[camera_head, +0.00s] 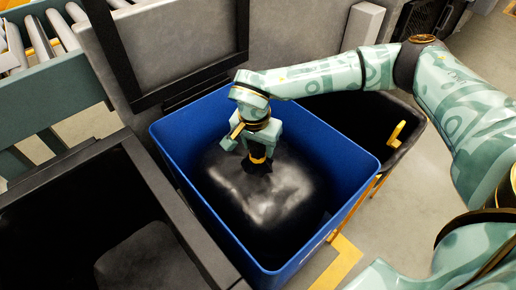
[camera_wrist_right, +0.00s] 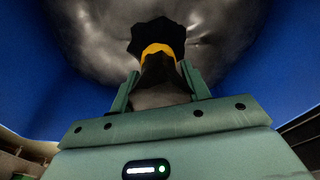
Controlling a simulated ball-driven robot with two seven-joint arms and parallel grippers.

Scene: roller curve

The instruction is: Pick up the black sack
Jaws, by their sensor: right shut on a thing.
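The black sack (camera_head: 265,195) is a shiny, rounded bag inside the blue bin (camera_head: 345,148). Its gathered neck has a yellow tie (camera_head: 257,160) and a dark ruffled top. My right gripper (camera_head: 250,143) reaches in from the right and is shut on the sack's neck. In the right wrist view the two fingers (camera_wrist_right: 160,92) stand on either side of the neck, with the yellow tie (camera_wrist_right: 158,49) just past them and the sack's body (camera_wrist_right: 95,45) beyond. The sack's underside is hidden within the bin. My left gripper is not in view.
A black bin with a yellow handle (camera_head: 396,134) stands right of the blue bin. A dark open container (camera_head: 170,190) is at the lower left. A grey panel with a black frame (camera_head: 180,45) rises behind. A roller conveyor (camera_head: 40,40) is at the upper left.

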